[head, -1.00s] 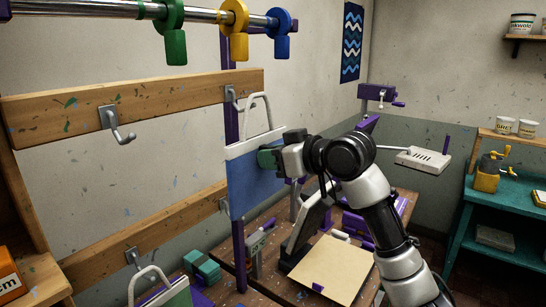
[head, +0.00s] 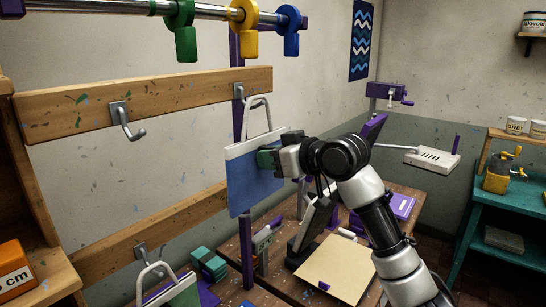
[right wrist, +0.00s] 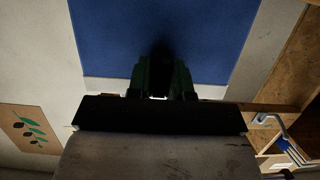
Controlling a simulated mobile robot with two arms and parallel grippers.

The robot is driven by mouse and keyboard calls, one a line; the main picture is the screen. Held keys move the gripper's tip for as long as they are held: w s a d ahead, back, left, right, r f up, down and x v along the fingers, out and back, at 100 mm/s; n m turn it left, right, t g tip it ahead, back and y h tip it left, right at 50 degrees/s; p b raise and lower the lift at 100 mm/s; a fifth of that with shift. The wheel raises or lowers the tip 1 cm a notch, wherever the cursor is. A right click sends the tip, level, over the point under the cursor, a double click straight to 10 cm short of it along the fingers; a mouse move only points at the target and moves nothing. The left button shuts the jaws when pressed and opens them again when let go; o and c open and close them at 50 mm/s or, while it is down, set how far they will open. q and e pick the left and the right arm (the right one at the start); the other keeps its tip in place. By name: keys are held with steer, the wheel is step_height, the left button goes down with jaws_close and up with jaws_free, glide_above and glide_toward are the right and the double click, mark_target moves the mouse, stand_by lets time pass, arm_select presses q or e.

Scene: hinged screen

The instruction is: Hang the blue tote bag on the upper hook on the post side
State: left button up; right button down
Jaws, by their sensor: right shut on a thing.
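The blue tote bag (head: 255,180) has a white top band and a white handle (head: 257,115). My right gripper (head: 268,158) is shut on its right edge near the top and holds it in the air, slightly tilted. The bag fills the top of the right wrist view (right wrist: 150,35), above the dark fingers (right wrist: 160,85). The upper hook on the post side (head: 238,89) is on the upper wooden rail, just left of and above the handle; its tip is hard to make out. I cannot tell whether handle and hook touch. My left gripper is not in view.
The upper rail (head: 70,105) bears another hook (head: 126,122) at left. A lower hook (head: 142,252) is near a green bag (head: 180,292). The purple post (head: 237,110) stands behind the blue bag. Green, yellow and blue tags hang above. A cluttered workbench (head: 270,293) lies below.

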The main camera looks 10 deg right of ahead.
steer(key=shift+w+a+f, duration=0.1)
steer(key=shift+w+a, duration=0.15)
steer(key=shift+w, duration=0.05)
stand_by(0.4)
steer(key=shift+x, duration=1)
steer(key=shift+s+d+f, duration=0.1)
steer(key=shift+s+f, duration=0.05)
steer(key=shift+f, duration=0.4)
steer(key=c, duration=0.9)
jaws_free()
steer(key=shift+c, duration=0.2)
steer(key=v, duration=0.8)
